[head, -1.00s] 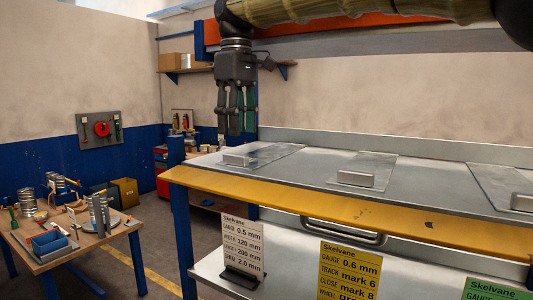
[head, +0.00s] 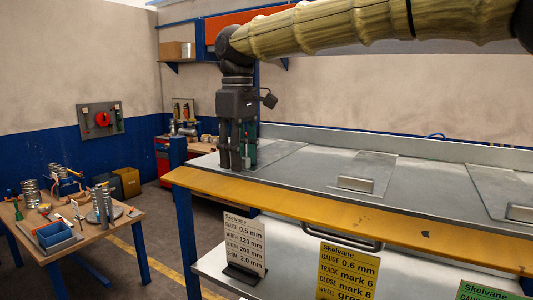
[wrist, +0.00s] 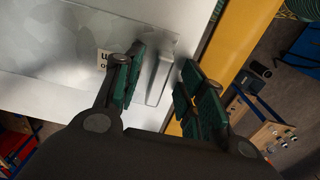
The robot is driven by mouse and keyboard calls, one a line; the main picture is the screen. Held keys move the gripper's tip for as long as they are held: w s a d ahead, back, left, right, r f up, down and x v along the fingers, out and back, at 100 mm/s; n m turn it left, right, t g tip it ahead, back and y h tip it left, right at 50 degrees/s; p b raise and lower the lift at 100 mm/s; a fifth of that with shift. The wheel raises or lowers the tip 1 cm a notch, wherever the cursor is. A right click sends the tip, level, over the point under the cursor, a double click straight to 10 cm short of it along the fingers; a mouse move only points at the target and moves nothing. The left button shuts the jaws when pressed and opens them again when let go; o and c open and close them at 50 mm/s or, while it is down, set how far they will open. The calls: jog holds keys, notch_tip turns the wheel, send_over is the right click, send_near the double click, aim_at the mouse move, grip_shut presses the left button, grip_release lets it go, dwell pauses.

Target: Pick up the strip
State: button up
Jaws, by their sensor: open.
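Three flat grey metal strips lie on the steel bench top in the head view: a left one (head: 278,153), a middle one (head: 367,168) and a right one (head: 497,190). A grey block stands on the middle strip and another on the right strip. My gripper (head: 237,163) is open, pointing down at the front end of the left strip. In the wrist view the left strip's block (wrist: 159,80) stands between the green-padded fingers, with a gap on the right side. A partly hidden white label (wrist: 103,60) lies beside it. The gripper hides this block in the head view.
The steel bench (head: 310,187) has a yellow front edge (head: 330,213). Specification cards (head: 245,243) stand on the shelf below. A wooden table (head: 95,240) with tools and duct pieces stands at the left, with open floor between.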

grip_shut()
jog(key=shift+r, duration=0.1)
